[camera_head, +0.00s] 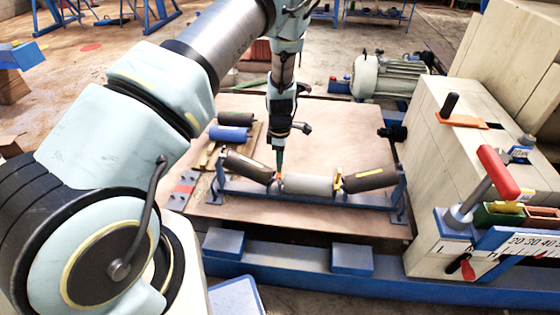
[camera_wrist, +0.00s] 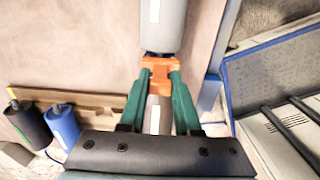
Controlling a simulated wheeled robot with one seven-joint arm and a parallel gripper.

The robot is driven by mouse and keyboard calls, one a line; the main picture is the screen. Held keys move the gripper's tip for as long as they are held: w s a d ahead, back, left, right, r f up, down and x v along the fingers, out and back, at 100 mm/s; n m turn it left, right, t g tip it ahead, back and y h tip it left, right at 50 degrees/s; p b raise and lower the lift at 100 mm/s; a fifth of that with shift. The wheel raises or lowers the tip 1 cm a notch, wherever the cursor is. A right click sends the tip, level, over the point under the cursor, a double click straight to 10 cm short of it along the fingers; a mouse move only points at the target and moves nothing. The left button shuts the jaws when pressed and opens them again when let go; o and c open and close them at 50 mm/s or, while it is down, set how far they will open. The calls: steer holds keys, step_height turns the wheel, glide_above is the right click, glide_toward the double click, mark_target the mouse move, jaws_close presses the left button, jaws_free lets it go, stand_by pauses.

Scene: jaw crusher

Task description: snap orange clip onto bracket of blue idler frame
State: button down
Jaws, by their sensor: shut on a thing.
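The blue idler frame (camera_head: 310,199) stands on a brown board and carries a dark left roller (camera_head: 248,167), a grey middle roller (camera_head: 307,184) and a dark right roller (camera_head: 365,179). My gripper (camera_head: 280,160) points down at the gap between the left and middle rollers. In the wrist view its green fingers (camera_wrist: 160,76) are shut on the orange clip (camera_wrist: 160,66). The clip lies at the end of the grey roller (camera_wrist: 161,25). The bracket under the clip is hidden, and I cannot tell whether the clip is seated on it.
The beige crusher body (camera_head: 425,150) stands at right. The board (camera_head: 335,125) is clear behind the frame.

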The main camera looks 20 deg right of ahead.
steer(key=shift+f+b, duration=0.65)
steer(key=shift+f, duration=0.4)
steer(key=c, duration=0.5)
jaws_free()
steer(key=shift+c, duration=0.2)
step_height(320, 180, up, 11)
steer(key=shift+f, duration=0.1)
